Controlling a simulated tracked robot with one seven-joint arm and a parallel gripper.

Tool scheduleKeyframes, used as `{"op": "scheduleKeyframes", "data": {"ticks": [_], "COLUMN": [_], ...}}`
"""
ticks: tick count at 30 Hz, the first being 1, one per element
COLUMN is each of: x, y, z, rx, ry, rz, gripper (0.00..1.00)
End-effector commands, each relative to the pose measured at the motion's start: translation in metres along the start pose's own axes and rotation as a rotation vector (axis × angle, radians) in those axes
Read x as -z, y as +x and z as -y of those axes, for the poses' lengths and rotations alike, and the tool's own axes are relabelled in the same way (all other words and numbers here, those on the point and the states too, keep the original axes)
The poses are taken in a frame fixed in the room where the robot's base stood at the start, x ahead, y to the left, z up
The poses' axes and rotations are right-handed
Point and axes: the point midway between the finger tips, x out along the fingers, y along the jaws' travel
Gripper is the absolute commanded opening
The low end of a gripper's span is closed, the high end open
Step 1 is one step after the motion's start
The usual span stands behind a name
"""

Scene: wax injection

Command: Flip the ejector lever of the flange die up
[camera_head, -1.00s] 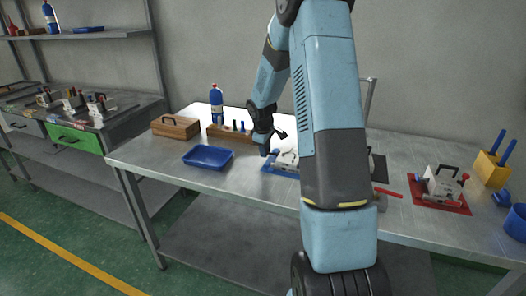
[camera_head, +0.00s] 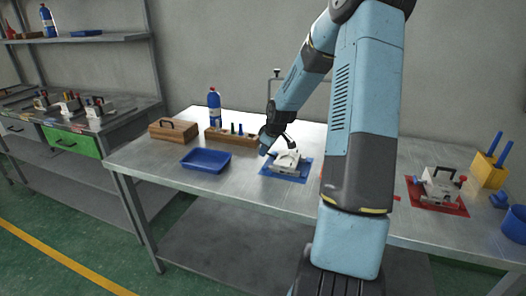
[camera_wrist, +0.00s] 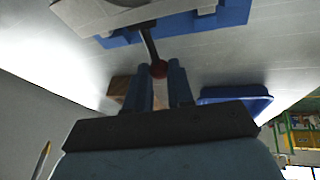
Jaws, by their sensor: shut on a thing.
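A grey metal die (camera_head: 287,160) stands on a blue mat (camera_head: 300,174) near the middle of the bench; I take it for the flange die. In the wrist view the die body (camera_wrist: 100,14) is at the top, cut by the frame edge. My gripper (camera_wrist: 159,76) is shut on this knob, with a blue finger on each side. In the head view my gripper (camera_head: 265,150) is at the die's left side; the lever is too small there to judge its angle.
A blue tray (camera_head: 205,161) lies left of the die, with a wooden block of pegs (camera_head: 231,136) behind. A second die (camera_head: 440,186) stands on a red mat at the right, near a yellow holder (camera_head: 489,170). Bare bench lies between tray and mat.

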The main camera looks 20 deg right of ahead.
Motion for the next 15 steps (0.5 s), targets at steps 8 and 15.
{"op": "scheduleKeyframes", "data": {"ticks": [8, 15], "x": [-0.0034, -0.0032], "y": [-0.0025, -0.0040], "z": [-0.0014, -0.0010], "rx": [0.007, 0.010], "ry": [0.020, 0.027], "rz": [-0.060, -0.087], "gripper": [0.00, 0.00]}}
